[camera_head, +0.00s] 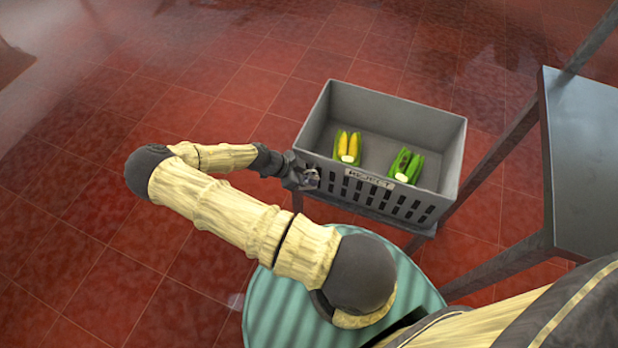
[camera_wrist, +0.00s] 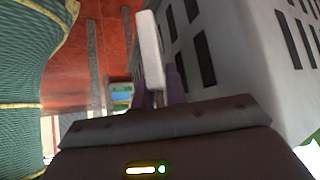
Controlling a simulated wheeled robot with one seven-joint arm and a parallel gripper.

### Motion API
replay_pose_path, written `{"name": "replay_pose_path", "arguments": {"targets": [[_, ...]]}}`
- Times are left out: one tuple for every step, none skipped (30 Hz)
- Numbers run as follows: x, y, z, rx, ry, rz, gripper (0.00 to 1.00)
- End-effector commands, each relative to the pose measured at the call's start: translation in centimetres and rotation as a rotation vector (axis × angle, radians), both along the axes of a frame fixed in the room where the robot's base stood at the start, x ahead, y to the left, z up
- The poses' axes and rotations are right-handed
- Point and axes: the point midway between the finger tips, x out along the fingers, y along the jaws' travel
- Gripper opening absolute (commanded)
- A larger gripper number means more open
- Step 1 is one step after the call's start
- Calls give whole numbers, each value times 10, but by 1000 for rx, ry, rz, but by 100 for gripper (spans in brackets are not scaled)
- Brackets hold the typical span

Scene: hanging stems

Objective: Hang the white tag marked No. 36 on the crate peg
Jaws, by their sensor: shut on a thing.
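The grey crate (camera_head: 447,160) marked REJECT stands on a low support in the head view, and its slotted wall (camera_wrist: 250,60) fills the right of the wrist view. My gripper (camera_head: 311,178) is at the crate's near left corner, close outside the front wall. In the wrist view my gripper (camera_wrist: 160,98) is shut on a thin white tag (camera_wrist: 150,48), which stands up edge-on beside the slotted wall. Its marking cannot be read. I cannot make out the peg; my gripper covers that corner in the head view.
Two opened corn ears, one yellow (camera_head: 348,145) and one dark and green (camera_head: 405,166), lie in the crate. A dark grey tabletop (camera_head: 590,160) with slanting legs stands at the right. Red tiled floor (camera_head: 230,80) is clear behind and left of the crate.

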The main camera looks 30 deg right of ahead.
Motion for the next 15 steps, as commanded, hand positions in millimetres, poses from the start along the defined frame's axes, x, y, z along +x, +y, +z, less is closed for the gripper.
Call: {"name": "replay_pose_path", "arguments": {"targets": [[-3,-2,4,-4,8,-6,0],[-4,-1,4,-4,9,-7,0],[-4,-1,4,-4,9,-7,15],[-4,-1,4,-4,10,-8,21],[-4,-1,4,-4,10,-8,27],[-4,-1,4,-4,10,-9,35],[-5,-1,4,-3,10,-10,39],[-5,-1,4,-3,11,-11,39],[-5,-1,4,-3,12,-11,39],[-6,-1,4,-3,12,-12,39],[-6,-1,3,-2,13,-13,39],[-6,-1,3,-2,13,-13,39],[-6,-1,3,-1,13,-13,39],[-6,0,3,-1,13,-13,39],[-6,0,3,-1,13,-13,39]]}}
